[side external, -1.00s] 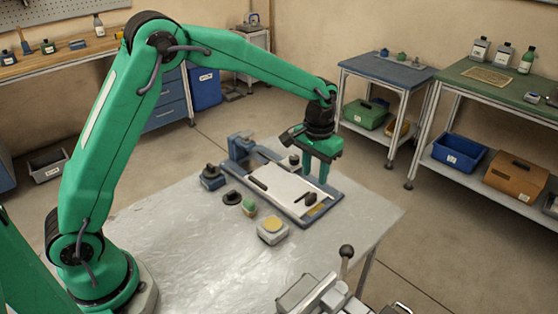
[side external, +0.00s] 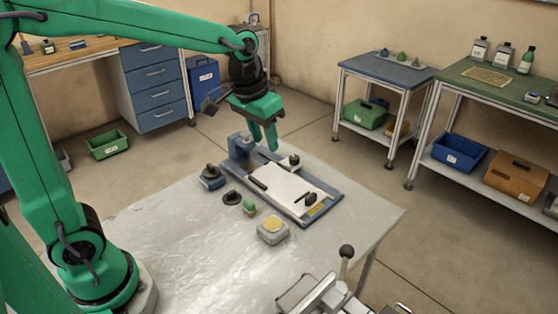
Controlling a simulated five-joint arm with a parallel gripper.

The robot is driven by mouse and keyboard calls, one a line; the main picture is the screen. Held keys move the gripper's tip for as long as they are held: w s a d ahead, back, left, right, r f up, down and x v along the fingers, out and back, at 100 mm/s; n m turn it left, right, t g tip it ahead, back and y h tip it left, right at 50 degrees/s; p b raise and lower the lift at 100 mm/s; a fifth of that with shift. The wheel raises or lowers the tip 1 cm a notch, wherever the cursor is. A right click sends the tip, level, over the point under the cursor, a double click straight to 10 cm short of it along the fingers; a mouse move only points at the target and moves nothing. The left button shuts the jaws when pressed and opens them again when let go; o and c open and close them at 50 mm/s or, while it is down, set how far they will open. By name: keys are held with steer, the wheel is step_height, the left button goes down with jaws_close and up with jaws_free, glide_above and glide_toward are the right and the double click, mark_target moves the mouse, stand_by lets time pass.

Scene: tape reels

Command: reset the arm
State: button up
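My gripper (side external: 263,143) hangs above the back of the metal worktable (side external: 165,240), over the far end of a blue-framed fixture (side external: 328,208). Its two green fingers point down with a narrow gap between them, and nothing shows in the gap. The fingertips look clear of the fixture. My green arm reaches in from the left side of the picture. The fixture carries a white plate (side external: 285,190) with small dark pieces on it and a blue block (side external: 240,146) at its far left corner.
A ball-ended lever (side external: 346,252) rises at the front. The table's left part is bare.

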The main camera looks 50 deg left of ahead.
steer(key=s+a+r+t, duration=0.1)
steer(key=s+a+t, duration=0.2)
steer(key=s, duration=1.3)
steer(key=shift+a+r, duration=0.15)
steer(key=shift+a, duration=0.15)
